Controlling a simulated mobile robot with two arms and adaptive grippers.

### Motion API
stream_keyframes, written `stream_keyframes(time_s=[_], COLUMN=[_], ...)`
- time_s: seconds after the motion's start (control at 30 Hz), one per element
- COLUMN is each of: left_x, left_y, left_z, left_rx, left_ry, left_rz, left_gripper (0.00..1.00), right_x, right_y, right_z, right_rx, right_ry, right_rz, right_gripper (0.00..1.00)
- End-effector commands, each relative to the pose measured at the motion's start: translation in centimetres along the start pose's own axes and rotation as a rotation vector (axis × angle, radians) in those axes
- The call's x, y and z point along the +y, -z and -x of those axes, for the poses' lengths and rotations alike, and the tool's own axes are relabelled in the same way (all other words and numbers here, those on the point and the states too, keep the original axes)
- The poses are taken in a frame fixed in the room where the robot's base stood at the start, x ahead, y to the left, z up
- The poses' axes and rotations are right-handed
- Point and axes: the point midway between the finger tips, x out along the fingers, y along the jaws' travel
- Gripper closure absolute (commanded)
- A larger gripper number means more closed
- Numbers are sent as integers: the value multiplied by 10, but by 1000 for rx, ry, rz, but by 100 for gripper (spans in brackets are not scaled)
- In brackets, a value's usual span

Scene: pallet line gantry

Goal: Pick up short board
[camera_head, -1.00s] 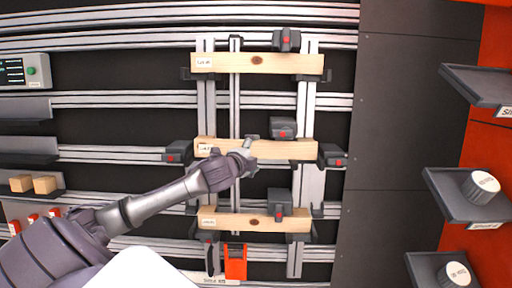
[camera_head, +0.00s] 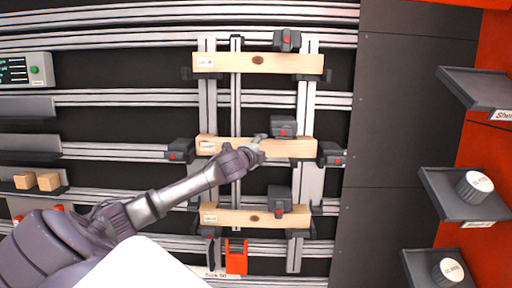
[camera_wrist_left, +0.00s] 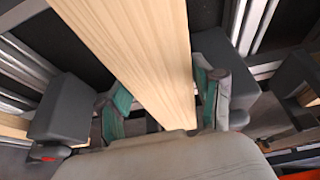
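Three light wooden boards lie across the upright rails in the head view: a top board (camera_head: 275,64), a middle board (camera_head: 290,148) and a bottom board (camera_head: 235,217). Their small labels are too blurred to read, so I cannot tell which is called short. In the left wrist view, the teal-padded fingers (camera_wrist_left: 163,105) stand apart on either side of a board (camera_wrist_left: 140,50), with a gap visible at the left finger. My right gripper is out of view.
Dark clamps with red dots (camera_head: 283,126) sit around the boards, close to my left gripper. An orange block (camera_head: 236,258) is below the bottom board. Shelves with round knobs (camera_head: 475,187) stand at the right. Two small wooden blocks (camera_head: 48,181) rest at the left.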

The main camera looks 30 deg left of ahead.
Motion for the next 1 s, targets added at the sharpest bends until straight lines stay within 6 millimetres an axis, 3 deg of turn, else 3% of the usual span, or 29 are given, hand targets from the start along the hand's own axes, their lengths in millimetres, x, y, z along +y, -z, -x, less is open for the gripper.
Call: stream_keyframes(time_s=[0.03,0.23,0.67,1.0], left_x=[0,0,-2,-4], left_y=[0,0,3,22], left_z=[0,0,8,53], left_rx=[0,-1,0,3], left_ry=[0,-1,1,2], left_rz=[0,0,0,-1], left_gripper=[48,82,82,82], right_x=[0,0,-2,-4], right_y=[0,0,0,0], right_z=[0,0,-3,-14], right_rx=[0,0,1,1], right_ry=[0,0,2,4], right_rz=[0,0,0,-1], right_gripper=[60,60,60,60])
